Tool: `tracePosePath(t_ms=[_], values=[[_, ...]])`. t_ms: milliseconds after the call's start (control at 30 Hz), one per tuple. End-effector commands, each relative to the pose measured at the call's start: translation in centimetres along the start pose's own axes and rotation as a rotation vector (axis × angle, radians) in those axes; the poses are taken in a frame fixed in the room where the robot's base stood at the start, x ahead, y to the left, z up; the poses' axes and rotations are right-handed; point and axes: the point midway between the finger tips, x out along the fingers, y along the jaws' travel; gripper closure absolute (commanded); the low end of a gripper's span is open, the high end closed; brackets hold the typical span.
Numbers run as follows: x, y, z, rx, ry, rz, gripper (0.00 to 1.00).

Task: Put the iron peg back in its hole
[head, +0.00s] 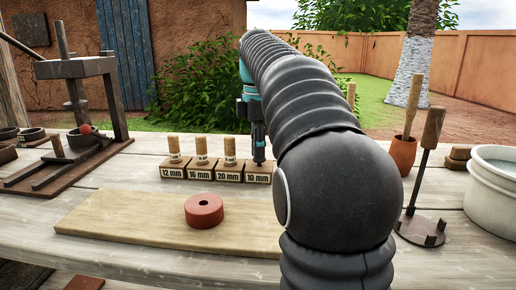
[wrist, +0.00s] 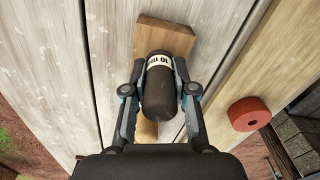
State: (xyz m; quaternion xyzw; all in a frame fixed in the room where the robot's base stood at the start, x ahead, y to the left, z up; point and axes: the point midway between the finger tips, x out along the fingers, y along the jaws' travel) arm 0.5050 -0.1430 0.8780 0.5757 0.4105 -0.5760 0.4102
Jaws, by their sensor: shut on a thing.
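The dark iron peg (wrist: 160,100) with a white "10 mm" band is between the two fingers of my gripper (wrist: 160,92) in the wrist view, and they are shut on it. In the head view my gripper (head: 258,138) points down over the wooden block marked 10 mm (head: 259,176), the rightmost of the row. The block also shows in the wrist view (wrist: 172,35), past the peg's far end. The peg looks roughly upright, its lower end at or just above the block's top. The hole is hidden, and I cannot tell whether the peg is in it.
Wooden pegs stand in the blocks marked 12 mm (head: 171,172), 16 mm (head: 200,174) and 20 mm (head: 230,174). A red-brown ring (head: 204,210) lies on a board (head: 130,224). A press (head: 75,70) stands left; a clay pot (head: 403,152) and white tub (head: 492,205) stand right.

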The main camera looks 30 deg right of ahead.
Motion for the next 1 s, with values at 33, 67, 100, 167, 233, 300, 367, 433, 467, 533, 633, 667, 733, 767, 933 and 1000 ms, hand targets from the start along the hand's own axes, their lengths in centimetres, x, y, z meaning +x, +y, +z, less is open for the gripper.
tracePosePath(t_ms=[33, 67, 100, 167, 233, 300, 367, 433, 467, 533, 633, 667, 733, 767, 933, 1000], values=[[0.1, 0.0, 0.0, 0.0, 0.0, 0.0, 1.0], [0.1, 0.0, 0.0, 0.0, 0.0, 0.0, 1.0], [0.1, 0.0, 0.0, 0.0, 0.0, 0.0, 1.0], [0.2, 0.0, 0.0, 0.0, 0.0, 0.0, 1.0], [0.3, 0.0, 0.0, 0.0, 0.0, 0.0, 1.0], [0.3, 0.0, 0.0, 0.0, 0.0, 0.0, 1.0], [0.4, 0.0, 0.0, 0.0, 0.0, 0.0, 1.0], [0.5, 0.0, 0.0, 0.0, 0.0, 0.0, 1.0], [0.5, 0.0, 0.0, 0.0, 0.0, 0.0, 1.0], [0.6, 0.0, 0.0, 0.0, 0.0, 0.0, 1.0], [0.7, 0.0, 0.0, 0.0, 0.0, 0.0, 1.0], [0.7, 0.0, 0.0, 0.0, 0.0, 0.0, 1.0], [0.8, 0.0, 0.0, 0.0, 0.0, 0.0, 1.0], [0.8, 0.0, 0.0, 0.0, 0.0, 0.0, 1.0], [1.0, 0.0, 0.0, 0.0, 0.0, 0.0, 1.0], [1.1, 0.0, 0.0, 0.0, 0.0, 0.0, 1.0]])
